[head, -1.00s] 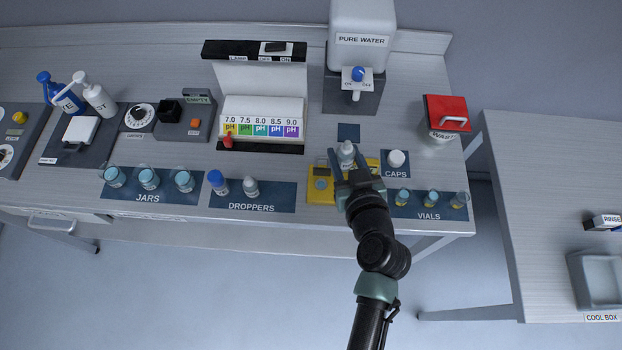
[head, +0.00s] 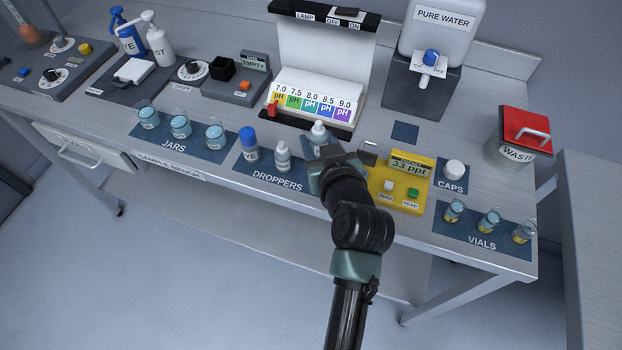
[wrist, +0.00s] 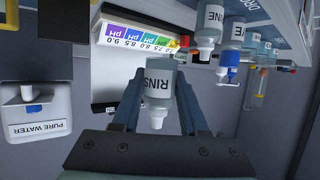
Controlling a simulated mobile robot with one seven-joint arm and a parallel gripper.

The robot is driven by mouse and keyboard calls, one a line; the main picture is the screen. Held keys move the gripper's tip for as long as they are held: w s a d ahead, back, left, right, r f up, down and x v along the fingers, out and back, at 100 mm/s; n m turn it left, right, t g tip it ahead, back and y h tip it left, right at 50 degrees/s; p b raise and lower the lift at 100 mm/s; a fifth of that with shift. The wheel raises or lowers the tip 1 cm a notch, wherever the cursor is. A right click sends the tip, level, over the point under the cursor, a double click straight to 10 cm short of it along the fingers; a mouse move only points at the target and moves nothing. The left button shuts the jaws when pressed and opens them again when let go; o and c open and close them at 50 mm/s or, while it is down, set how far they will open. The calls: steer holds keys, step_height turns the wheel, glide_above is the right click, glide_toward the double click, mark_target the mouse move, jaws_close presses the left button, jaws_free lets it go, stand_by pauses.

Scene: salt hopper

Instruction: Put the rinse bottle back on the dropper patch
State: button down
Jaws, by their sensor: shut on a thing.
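The rinse bottle (head: 318,134), small and pale with a white nozzle, is held in my gripper (head: 322,150). In the wrist view the rinse bottle (wrist: 160,88) stands between the two fingers (wrist: 160,100), its "RINS" lettering showing and the image upside down. In the head view it is by the right end of the blue dropper patch (head: 266,160), seemingly above it; the exact height cannot be told. On the patch stand a blue-capped bottle (head: 249,146) and a white-capped bottle (head: 282,156). My gripper hides the patch's right part.
The yellow meter (head: 400,180), reading 33 ppt, stands right of my gripper. The pH light box (head: 318,85) is behind the patch. Jars (head: 180,126) stand to the left; a caps patch (head: 452,184) and vials (head: 488,222) to the right. A small blue square (head: 405,132) is bare.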

step_height(320, 180, down, 8)
steer(key=shift+f, duration=0.15)
steer(key=shift+b, duration=0.3)
steer(key=shift+f, duration=0.2)
steer(key=shift+c, duration=2.2)
jaws_free()
steer(key=shift+r, duration=0.15)
